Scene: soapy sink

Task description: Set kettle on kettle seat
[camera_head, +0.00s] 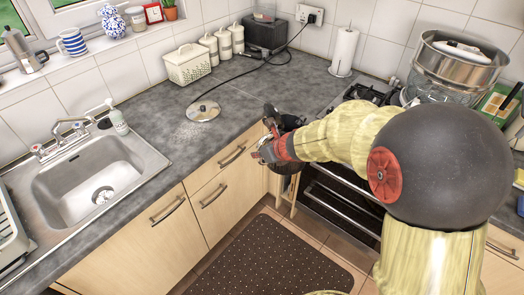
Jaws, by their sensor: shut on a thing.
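The kettle seat (203,111) is a round, shallow disc on the grey worktop, left of my gripper. A black cord runs from it towards the wall socket. My gripper (266,152) is in front of the worktop edge, near the corner by the oven. It is shut on a dark kettle (290,122), which is apart from the seat, to its right. My gripper and wrist hide much of the kettle, so its exact grip point and tilt are hard to tell.
The worktop (240,95) around the seat is mostly clear, with pale specks beside it. A cream basket (188,66) and canisters (224,43) stand behind. A sink (95,185) is at left. A hob (370,92) and a paper roll (344,52) are at right.

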